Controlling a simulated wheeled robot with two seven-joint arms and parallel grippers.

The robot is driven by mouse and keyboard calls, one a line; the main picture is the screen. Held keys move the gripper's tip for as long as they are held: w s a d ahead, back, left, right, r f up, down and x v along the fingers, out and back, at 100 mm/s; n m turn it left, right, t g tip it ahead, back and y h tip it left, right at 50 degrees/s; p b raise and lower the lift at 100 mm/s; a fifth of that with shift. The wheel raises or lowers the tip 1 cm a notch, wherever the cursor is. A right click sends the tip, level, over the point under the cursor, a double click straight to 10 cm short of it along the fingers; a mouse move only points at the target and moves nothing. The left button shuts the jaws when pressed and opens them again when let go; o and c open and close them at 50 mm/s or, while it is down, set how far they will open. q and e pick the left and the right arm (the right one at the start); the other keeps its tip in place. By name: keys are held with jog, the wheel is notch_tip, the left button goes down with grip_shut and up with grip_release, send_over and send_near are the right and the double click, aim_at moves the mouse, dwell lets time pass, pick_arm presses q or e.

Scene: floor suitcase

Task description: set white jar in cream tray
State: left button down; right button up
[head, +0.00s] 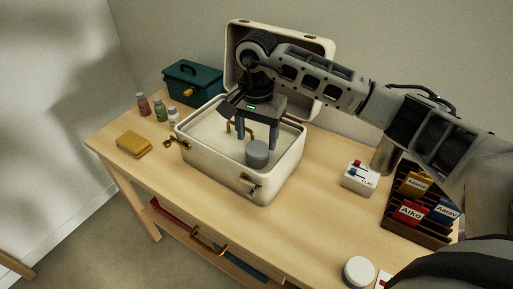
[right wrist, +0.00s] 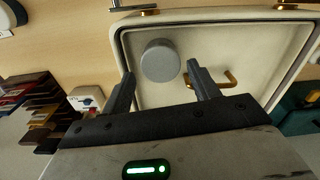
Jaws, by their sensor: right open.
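A white round jar (head: 358,270) stands on the table near its front edge, at the bottom right of the head view. The cream tray (head: 222,174) appears as the open cream case on the table, its lid (head: 232,62) raised behind. A grey cylindrical jar (head: 257,155) stands upright inside it; it also shows in the right wrist view (right wrist: 160,61). My right gripper (head: 257,142) is open and empty over the case, its fingertips close to the grey jar, with the jar just beyond them in the right wrist view. My left gripper is not in view.
A teal box (head: 193,83), several small bottles (head: 160,110) and a yellow block (head: 133,144) are left of the case. A white switch box (head: 360,178) and a rack of labelled cards (head: 412,212) stand right. The table's front middle is clear.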

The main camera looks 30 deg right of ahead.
aim_at(256, 148)
notch_tip(256, 148, up, 7)
jog(key=shift+b, duration=0.3)
dwell(0.4)
